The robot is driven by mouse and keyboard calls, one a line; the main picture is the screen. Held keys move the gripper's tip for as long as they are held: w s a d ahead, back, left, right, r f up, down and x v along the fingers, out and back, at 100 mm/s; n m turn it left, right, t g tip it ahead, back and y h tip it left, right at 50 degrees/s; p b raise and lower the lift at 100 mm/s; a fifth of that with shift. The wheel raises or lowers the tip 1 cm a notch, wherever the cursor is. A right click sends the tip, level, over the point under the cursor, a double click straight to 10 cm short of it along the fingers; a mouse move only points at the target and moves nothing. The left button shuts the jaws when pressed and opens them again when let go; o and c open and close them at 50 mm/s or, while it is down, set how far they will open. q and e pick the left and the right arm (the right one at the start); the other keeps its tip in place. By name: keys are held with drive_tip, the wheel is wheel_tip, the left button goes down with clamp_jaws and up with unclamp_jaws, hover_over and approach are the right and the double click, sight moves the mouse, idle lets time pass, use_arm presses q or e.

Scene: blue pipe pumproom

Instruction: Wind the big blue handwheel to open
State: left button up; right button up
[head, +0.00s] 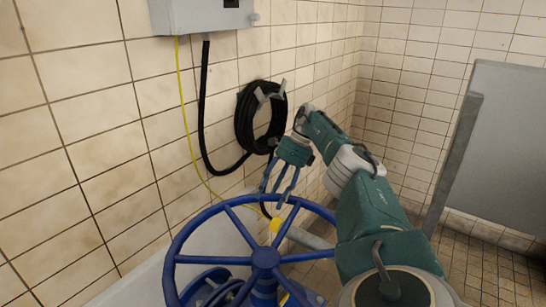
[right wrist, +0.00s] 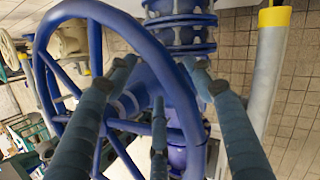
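The big blue handwheel (head: 266,257) stands at the bottom centre of the head view, with a round rim, several spokes and a central hub. In the right wrist view the handwheel (right wrist: 154,52) fills the middle, its rim curving between my spread fingers. My right gripper (head: 277,193) is open, its fingers pointing down at the far part of the rim. In the right wrist view the right gripper (right wrist: 158,70) has nothing closed between its fingers. I cannot tell whether a finger touches the rim. My left gripper is not in view.
A tiled wall stands behind and left of the wheel. A coiled black hose (head: 246,118) hangs there beneath a grey box (head: 200,15), with a yellow cable. A grey panel (head: 495,160) stands at right. A grey pipe with a yellow end (right wrist: 268,75) runs beside the wheel.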

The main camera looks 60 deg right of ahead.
wheel_tip(320, 180, up, 10)
idle(0.7)
